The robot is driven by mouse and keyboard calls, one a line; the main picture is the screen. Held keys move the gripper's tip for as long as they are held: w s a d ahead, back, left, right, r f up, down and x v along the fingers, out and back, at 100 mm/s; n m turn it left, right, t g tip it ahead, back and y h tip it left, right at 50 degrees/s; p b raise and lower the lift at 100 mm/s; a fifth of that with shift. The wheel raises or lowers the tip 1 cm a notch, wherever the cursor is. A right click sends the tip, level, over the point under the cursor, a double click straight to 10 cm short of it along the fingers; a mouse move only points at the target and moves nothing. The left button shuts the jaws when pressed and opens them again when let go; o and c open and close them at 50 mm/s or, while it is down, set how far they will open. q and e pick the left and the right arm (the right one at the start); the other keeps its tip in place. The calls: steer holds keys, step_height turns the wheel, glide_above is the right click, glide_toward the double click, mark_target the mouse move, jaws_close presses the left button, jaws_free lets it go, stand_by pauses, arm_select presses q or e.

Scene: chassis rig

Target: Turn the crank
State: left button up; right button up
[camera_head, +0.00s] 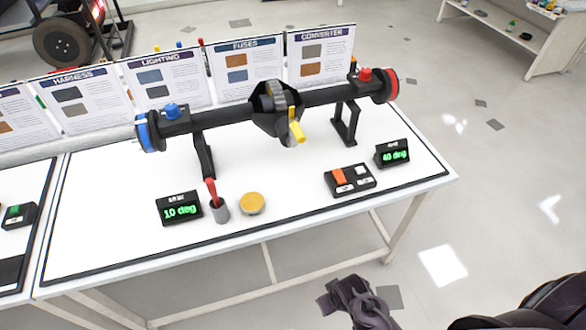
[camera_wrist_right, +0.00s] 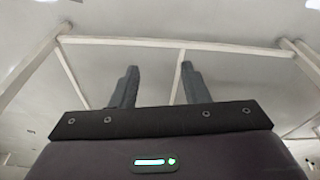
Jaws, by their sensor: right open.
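A black axle rig (camera_head: 225,112) lies across the white table on two black stands. A yellow handle (camera_head: 297,128), which looks like the crank, sticks out from the front of its central housing (camera_head: 270,118) and points down. My right gripper (camera_head: 343,297) is in front of the table and apart from it, well below and to the right of the handle. In the right wrist view its two fingers (camera_wrist_right: 157,80) stand wide apart with nothing between them. My left gripper is not in view.
The white table (camera_head: 110,240) holds a "10 deg" display (camera_head: 180,209), a grey cup with a red tool (camera_head: 219,208), a yellow disc (camera_head: 252,203), a button box (camera_head: 350,180) and a "40 deg" display (camera_head: 392,154). Upright information panels (camera_head: 238,70) stand behind. Floor to the right is clear.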

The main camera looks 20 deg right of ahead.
steer(key=w+r+t+b, duration=0.1)
steer(key=w+r, duration=0.2)
steer(key=r, duration=0.6)
steer(key=w+r+t, duration=0.2)
steer(key=w+r, duration=0.2)
steer(key=r, duration=0.5)
steer(key=t, duration=1.2)
glide_toward(293, 124)
steer(key=w+f, duration=0.2)
steer(key=shift+w+d+r+t+b, duration=0.2)
steer(key=shift+d+r+t+b, duration=0.1)
steer(key=shift+d+r+b, duration=0.1)
steer(key=w+p, duration=0.1)
steer(key=w, duration=0.6)
steer(key=shift+w+a, duration=0.15)
steer(key=shift+a, duration=0.05)
steer(key=shift+f, duration=0.1)
steer(key=shift+n, duration=0.3)
jaws_close()
